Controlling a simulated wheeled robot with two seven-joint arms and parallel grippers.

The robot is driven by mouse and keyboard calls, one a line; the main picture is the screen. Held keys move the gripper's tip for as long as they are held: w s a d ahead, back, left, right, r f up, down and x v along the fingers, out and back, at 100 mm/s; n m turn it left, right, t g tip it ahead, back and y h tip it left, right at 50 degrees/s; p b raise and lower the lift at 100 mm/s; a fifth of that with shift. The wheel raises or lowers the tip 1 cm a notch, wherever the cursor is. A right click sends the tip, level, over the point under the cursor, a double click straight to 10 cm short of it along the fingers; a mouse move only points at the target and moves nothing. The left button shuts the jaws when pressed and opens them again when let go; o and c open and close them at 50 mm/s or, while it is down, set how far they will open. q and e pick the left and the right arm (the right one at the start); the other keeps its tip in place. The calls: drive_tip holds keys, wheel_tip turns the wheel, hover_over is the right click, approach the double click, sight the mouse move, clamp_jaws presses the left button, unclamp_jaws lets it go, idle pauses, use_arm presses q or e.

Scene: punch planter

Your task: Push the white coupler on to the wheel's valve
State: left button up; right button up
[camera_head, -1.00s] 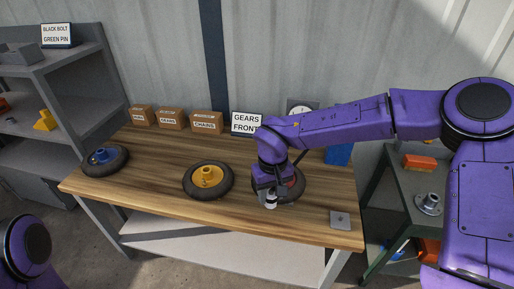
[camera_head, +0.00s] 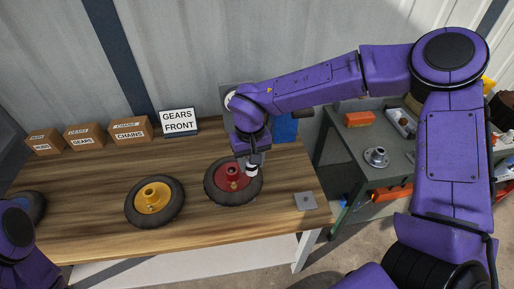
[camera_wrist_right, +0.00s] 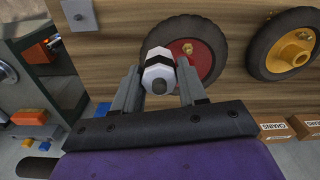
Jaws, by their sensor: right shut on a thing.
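My right gripper (camera_head: 252,166) is shut on the white coupler (camera_head: 252,172) over the right part of the red-hubbed wheel (camera_head: 213,197). In the right wrist view, the coupler (camera_wrist_right: 157,58) is white with a dark band and sits between the two grey fingers (camera_wrist_right: 160,92). It overlaps the edge of the red wheel (camera_wrist_right: 212,45) there. A small brass-coloured piece (camera_head: 234,185) shows by the red hub; I cannot tell if it is the valve. Whether the coupler touches the wheel is unclear. Only part of my left arm shows, without its gripper.
A yellow-hubbed wheel (camera_head: 154,201) lies left of the red one, and a blue-hubbed wheel (camera_head: 32,206) is at the far left. Boxes (camera_head: 130,129) and a GEARS FRONT sign (camera_head: 178,121) stand behind. A small metal plate (camera_head: 305,201) lies at the right. A side shelf (camera_head: 350,155) stands beyond.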

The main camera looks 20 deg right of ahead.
drive_tip(key=r+m+p, duration=0.1)
drive_tip(key=w+r+m+p, duration=0.1)
drive_tip(key=p, duration=0.1)
drive_tip(key=shift+a+r, duration=0.2)
drive_tip(key=shift+a, duration=0.2)
use_arm(q)
wheel_tip(320, 180, up, 10)
drive_tip(key=w+p, duration=0.2)
drive_tip(key=p, duration=0.4)
use_arm(e)
drive_tip(key=w+a+m, duration=0.4)
drive_tip(key=m, duration=0.2)
drive_tip(key=shift+m, duration=0.6)
drive_tip(key=f+b, duration=0.4)
drive_tip(key=f, duration=0.1)
drive_tip(key=f+b, duration=0.2)
drive_tip(key=shift+s+d+f+b, duration=0.15)
drive_tip(key=shift+s+f+b, duration=0.1)
drive_tip(key=shift+b, duration=0.1)
drive_tip(key=shift+f, duration=0.7)
use_arm(q)
wheel_tip(320, 180, down, 7)
drive_tip(key=shift+s+a+r, duration=0.15)
drive_tip(key=shift+s+r, duration=0.05)
drive_tip(key=shift+s, duration=0.15)
drive_tip(key=shift+r, duration=0.1)
drive_tip(key=shift+r, duration=0.25)
